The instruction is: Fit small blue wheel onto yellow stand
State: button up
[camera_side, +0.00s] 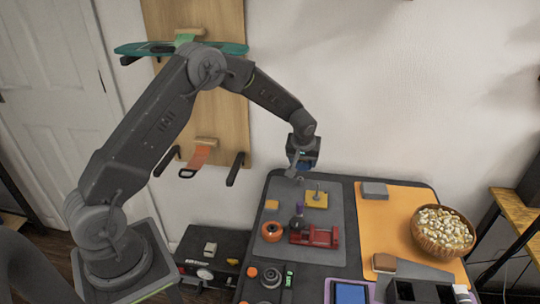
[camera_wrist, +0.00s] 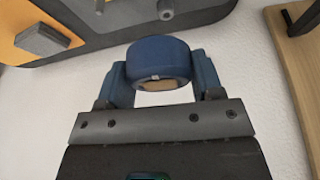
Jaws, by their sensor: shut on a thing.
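The small blue wheel (camera_wrist: 158,50) is in my gripper (camera_wrist: 160,76), between its two blue fingers in the wrist view. In the side view, my gripper (camera_side: 300,172) hangs above the back of the grey mat, a little left of the yellow stand and higher than it. The wheel is hard to tell from the blue fingers there. The yellow stand (camera_side: 321,204) is a flat yellow block with a thin grey upright post, at the back right of the grey mat. The wheel is apart from the stand.
An orange wheel (camera_side: 271,232), a red vise-like tool (camera_side: 318,237) and small parts lie on the grey mat (camera_side: 335,260). A grey block (camera_side: 374,190) and a wooden bowl of popcorn (camera_side: 442,233) are on the orange mat (camera_side: 380,225). The wall is close behind the table.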

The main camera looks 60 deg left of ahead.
send_over(317, 196)
jog(key=shift+a+r, duration=0.15)
jog(key=shift+r, duration=0.05)
jog(key=shift+w+f, duration=0.1)
jog(key=shift+f, duration=1.85)
jog(key=shift+f, duration=0.1)
jog(key=shift+f, duration=2.6)
jog(key=shift+f, duration=0.6)
jog(key=o, duration=0.7)
jog(key=shift+v, duration=5.55)
